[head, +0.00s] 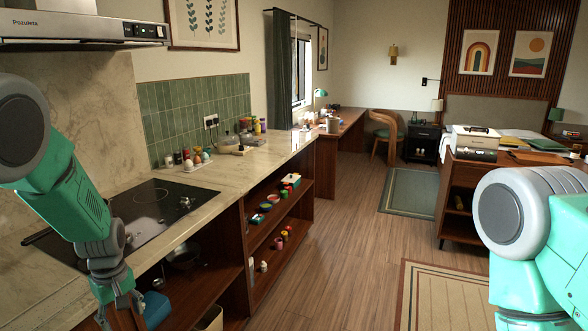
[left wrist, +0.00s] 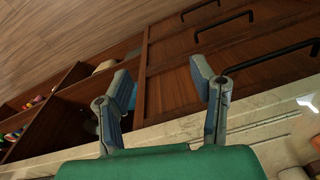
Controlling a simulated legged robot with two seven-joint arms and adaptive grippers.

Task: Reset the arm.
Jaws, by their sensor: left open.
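My left arm (head: 75,200) comes in from the left and hangs down in front of the counter, close to the cooktop edge. My left gripper (left wrist: 162,84) shows in the left wrist view with its two fingers spread apart and nothing between them. In the head view its fingers are small and partly cut off near the bottom edge. Behind the fingers in the wrist view are wooden drawer fronts (left wrist: 180,95) with dark handles. My right arm (head: 535,240) shows only its upper part at the right edge; its gripper is out of view.
A stone counter (head: 235,175) with a black cooktop (head: 150,208) runs along the left. Open shelves (head: 262,235) below hold several small colourful items. A range hood (head: 80,30) hangs above. The wooden floor (head: 345,255) in the middle is clear, with a rug (head: 450,298) at right.

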